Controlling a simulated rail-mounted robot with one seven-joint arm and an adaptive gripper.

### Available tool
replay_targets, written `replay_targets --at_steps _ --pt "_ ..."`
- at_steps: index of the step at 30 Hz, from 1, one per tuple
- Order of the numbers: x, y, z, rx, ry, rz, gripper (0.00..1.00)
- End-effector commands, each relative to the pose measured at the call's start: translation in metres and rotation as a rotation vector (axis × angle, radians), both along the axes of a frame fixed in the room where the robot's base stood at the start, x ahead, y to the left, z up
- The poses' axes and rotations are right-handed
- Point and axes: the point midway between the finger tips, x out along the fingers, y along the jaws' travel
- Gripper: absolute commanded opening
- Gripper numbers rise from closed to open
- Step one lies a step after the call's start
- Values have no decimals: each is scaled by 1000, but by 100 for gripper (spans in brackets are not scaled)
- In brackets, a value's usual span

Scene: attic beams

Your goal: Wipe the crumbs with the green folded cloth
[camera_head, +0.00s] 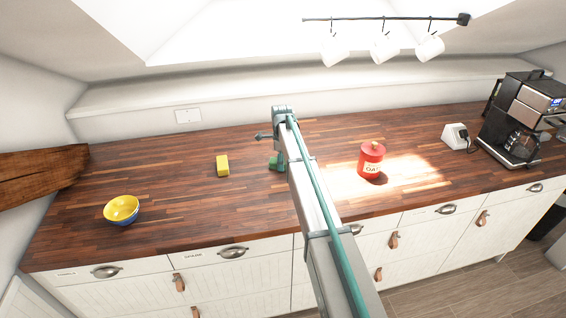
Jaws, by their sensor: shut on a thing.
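My arm reaches over the wooden counter, and my gripper (280,157) points down near its middle. It is shut on the green folded cloth (273,163), a small dark green patch low at the fingers, partly hidden by my arm. The cloth is at or just above the counter top; I cannot tell whether it touches. I cannot make out any crumbs at this size; the arm covers part of the counter.
A yellow sponge (222,166) lies left of my gripper. A yellow and blue bowl (121,210) stands at the far left. A red oats tin (371,160) is to the right. An outlet box (456,136) and a coffee maker (520,120) stand farther right. Mugs (384,49) hang above.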

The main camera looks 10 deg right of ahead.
Motion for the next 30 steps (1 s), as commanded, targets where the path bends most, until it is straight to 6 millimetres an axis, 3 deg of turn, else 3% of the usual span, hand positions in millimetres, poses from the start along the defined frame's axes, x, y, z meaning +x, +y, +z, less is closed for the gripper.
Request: replay_targets --at_steps 2,6,21,30 --pt "0 2 0 1 1 0 13" --pt "0 1 26 1 -1 -1 13" --pt "0 -1 69 0 0 -2 13" --pt "0 -1 82 0 0 -2 13"
